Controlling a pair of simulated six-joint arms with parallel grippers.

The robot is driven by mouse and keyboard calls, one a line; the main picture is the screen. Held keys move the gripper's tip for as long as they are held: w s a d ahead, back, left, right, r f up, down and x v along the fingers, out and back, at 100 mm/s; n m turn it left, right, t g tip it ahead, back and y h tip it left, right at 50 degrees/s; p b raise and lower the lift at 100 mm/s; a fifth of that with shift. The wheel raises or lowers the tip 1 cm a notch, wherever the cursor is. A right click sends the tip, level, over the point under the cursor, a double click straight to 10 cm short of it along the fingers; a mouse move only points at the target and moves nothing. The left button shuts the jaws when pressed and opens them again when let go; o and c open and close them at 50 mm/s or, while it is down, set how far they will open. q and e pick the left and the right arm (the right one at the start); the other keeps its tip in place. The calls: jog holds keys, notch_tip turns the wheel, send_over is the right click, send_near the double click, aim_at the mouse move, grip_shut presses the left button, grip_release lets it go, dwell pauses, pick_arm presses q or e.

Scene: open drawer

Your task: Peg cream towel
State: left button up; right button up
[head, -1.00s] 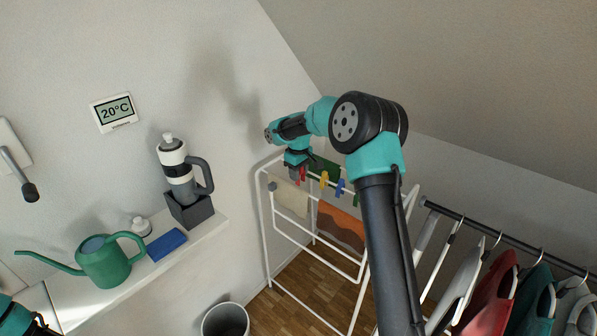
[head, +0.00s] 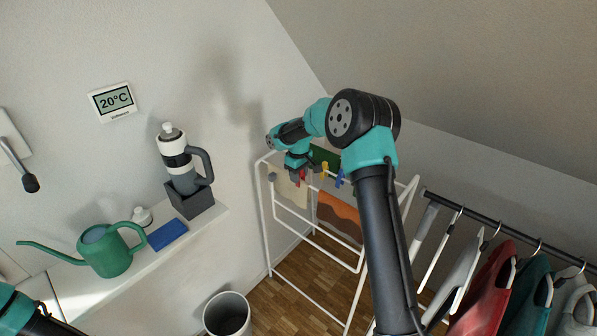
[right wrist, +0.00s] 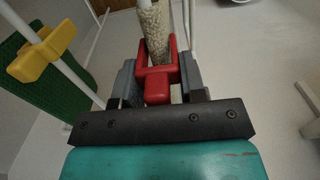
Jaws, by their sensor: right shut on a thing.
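The cream towel (head: 290,194) hangs over a rail of the white drying rack. It also shows in the right wrist view (right wrist: 153,28), just beyond the red peg. My right gripper (head: 299,171) is at the rack's top, close to the towel. It is shut on the red peg (right wrist: 157,86), whose body sits between the grey fingers. The peg's far end overlaps the towel's edge in the right wrist view; I cannot tell whether it clamps the cloth. In the head view the red peg (head: 303,175) is mostly hidden. My left arm shows at the lower left, its gripper out of view.
The white rack (head: 267,225) also carries a green cloth (head: 325,155), a yellow peg (head: 324,170), a blue peg (head: 340,178) and an orange-brown towel (head: 340,217). A bin (head: 227,315) stands below. A clothes rail (head: 500,232) is at right, a shelf at left.

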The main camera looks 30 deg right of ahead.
jog(key=shift+f, duration=0.75)
jog(key=o, duration=1)
notch_tip(320, 180, up, 17)
jog(key=shift+r, duration=0.2)
jog(key=shift+f, duration=0.1)
